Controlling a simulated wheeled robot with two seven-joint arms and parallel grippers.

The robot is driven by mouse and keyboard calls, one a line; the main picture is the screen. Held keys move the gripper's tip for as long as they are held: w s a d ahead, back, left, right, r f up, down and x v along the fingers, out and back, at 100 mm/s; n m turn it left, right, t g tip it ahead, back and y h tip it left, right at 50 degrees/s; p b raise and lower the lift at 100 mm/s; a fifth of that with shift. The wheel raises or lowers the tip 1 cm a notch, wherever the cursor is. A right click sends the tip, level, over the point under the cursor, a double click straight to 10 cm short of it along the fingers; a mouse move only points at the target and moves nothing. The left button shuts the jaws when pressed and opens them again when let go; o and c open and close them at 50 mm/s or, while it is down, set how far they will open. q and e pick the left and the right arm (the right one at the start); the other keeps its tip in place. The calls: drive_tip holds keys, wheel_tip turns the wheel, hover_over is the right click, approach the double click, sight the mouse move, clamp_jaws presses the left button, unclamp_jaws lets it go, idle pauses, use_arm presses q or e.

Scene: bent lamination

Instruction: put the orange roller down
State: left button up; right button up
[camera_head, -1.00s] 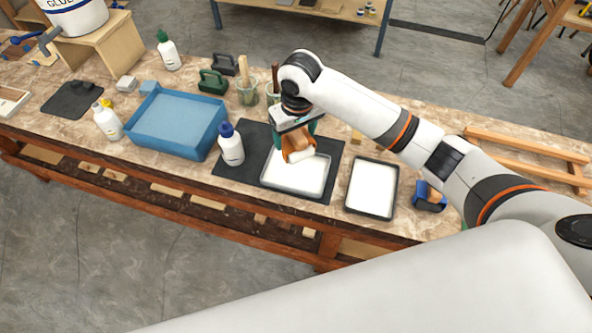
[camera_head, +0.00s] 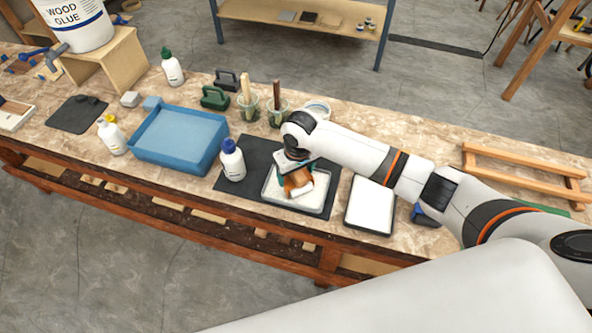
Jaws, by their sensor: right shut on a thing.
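The orange roller (camera_head: 299,181) is held by my right gripper (camera_head: 293,170), which comes down over it from above. Its white sleeve (camera_head: 302,191) is over the white tray (camera_head: 313,202) on the dark mat, at or very near the tray's surface. I cannot tell whether it touches. The gripper is shut on the roller, and the wrist hides part of its handle. My left gripper is not in view.
A second white-filled tray (camera_head: 370,205) stands right of the mat (camera_head: 227,185). A blue-capped bottle (camera_head: 231,160) stands on the mat's left, beside a blue tray (camera_head: 180,136). Cups with brushes (camera_head: 248,108) stand behind. A wooden frame (camera_head: 520,170) lies at the right.

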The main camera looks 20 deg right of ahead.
sight(298, 174)
drive_tip(key=shift+f, duration=0.3)
drive_tip(key=shift+s+f, duration=0.25)
drive_tip(key=shift+f, duration=0.05)
drive_tip(key=c, duration=0.3)
drive_tip(key=o, duration=1)
drive_tip(key=shift+o, duration=0.9)
drive_tip(key=shift+w, duration=0.2)
drive_tip(key=shift+r, duration=0.1)
wheel_tip(298, 174, up, 13)
drive_tip(key=s+b, duration=0.1)
drive_tip(key=shift+d, duration=0.15)
drive_tip(key=shift+r, duration=0.1)
